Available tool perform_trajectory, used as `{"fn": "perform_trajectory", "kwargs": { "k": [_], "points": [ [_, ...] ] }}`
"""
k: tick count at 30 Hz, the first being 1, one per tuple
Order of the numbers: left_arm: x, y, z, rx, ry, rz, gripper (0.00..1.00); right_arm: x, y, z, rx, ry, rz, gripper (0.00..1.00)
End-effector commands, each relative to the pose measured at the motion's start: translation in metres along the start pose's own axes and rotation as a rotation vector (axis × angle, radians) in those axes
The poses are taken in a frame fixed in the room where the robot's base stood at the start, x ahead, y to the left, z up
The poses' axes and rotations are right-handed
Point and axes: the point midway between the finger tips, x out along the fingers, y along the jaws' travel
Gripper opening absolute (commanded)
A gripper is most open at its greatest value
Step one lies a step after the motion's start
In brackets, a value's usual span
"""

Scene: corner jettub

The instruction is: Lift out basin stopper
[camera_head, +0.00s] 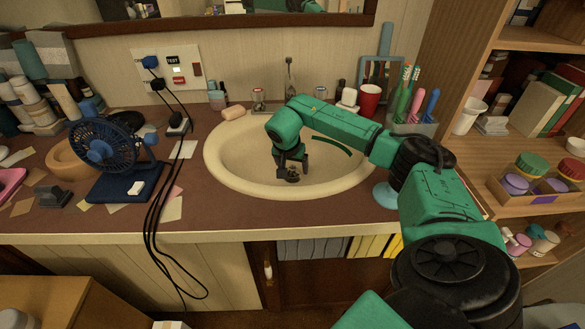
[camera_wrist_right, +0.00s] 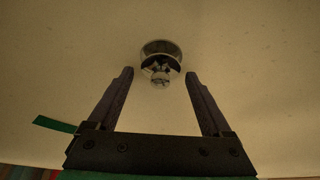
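The basin stopper (camera_wrist_right: 161,62) is a small round shiny metal piece at the drain of the cream basin (camera_head: 223,168). In the right wrist view it shows at upper centre, ahead of and between the fingertips. My right gripper (camera_head: 291,176) reaches down into the basin, and its arm hides the stopper in the head view. The right wrist view shows its two dark fingers (camera_wrist_right: 159,75) spread apart with nothing held between them. I cannot tell how far the tips are from the stopper. My left gripper is not in view.
A green strip (camera_head: 332,146) lies in the basin. A soap bar (camera_head: 233,113), small jars and a red cup (camera_head: 369,101) stand behind the rim. A blue fan (camera_head: 108,150) with black cables is at left; a toothbrush holder (camera_head: 414,125) and shelves are at right.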

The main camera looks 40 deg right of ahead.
Motion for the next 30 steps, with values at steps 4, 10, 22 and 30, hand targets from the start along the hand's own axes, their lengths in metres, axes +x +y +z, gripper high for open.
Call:
{"fn": "perform_trajectory", "kwargs": {
  "k": [4,10,22,30],
  "points": [
    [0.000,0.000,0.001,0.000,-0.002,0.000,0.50,0.000,0.000,0.000,0.000,0.000,0.000,0.22],
    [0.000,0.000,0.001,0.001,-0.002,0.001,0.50,-0.001,0.000,0.000,0.000,0.001,0.000,0.01],
    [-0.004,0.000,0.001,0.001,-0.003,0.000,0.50,-0.065,-0.001,-0.028,0.002,0.003,-0.004,0.01],
    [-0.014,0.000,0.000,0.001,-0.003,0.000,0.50,-0.102,0.000,-0.042,0.000,0.001,-0.001,0.01]
  ]
}}
